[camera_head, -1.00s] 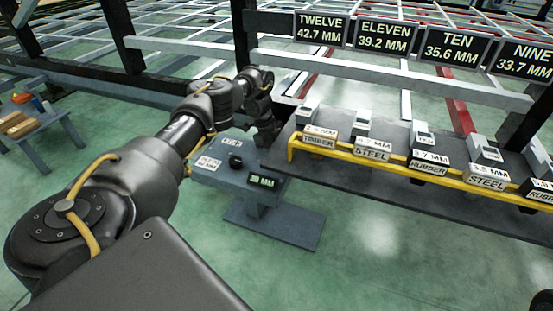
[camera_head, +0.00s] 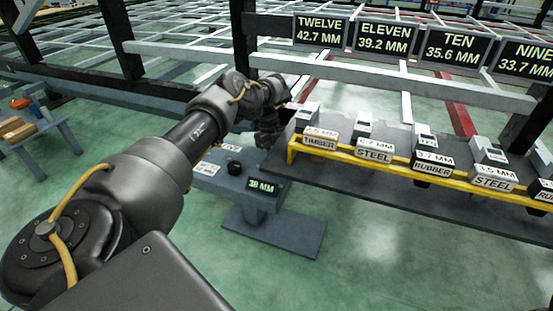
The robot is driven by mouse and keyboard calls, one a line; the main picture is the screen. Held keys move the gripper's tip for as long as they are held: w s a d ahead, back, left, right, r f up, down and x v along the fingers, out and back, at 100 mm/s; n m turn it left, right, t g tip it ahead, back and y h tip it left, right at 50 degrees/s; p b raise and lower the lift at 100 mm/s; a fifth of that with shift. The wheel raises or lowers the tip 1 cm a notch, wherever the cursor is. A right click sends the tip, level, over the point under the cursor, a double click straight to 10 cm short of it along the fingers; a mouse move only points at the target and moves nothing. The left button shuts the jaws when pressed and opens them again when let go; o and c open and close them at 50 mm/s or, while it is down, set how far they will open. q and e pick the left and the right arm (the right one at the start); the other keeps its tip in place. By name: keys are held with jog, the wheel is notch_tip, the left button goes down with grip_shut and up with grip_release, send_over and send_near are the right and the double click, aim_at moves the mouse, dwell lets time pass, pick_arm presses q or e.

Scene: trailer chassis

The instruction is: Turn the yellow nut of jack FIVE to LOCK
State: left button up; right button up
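No yellow nut and no label FIVE shows in this view. My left arm comes in from the left, and its dark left gripper (camera_head: 267,137) hangs pointing down just above the back right of a grey pedestal box (camera_head: 222,181). The fingers are small and dark, so I cannot tell whether they are open or shut, or whether they touch the box. The box has a black knob (camera_head: 234,167), white labels partly hidden by my arm, and a green display (camera_head: 262,187) that seems to read 38 MM. My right gripper is not in view.
A dark shelf with a yellow rail (camera_head: 391,170) on the right holds several blocks labelled TIMBER, STEEL and RUBBER. Signs TWELVE (camera_head: 320,31), ELEVEN (camera_head: 384,37), TEN (camera_head: 457,47) and NINE (camera_head: 526,60) hang on the chassis frame. A small bench (camera_head: 50,137) stands left. Green floor in front is clear.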

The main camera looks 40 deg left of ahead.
pick_arm(q)
jog(key=shift+d, duration=0.1)
dwell(0.3)
jog(key=o, duration=1)
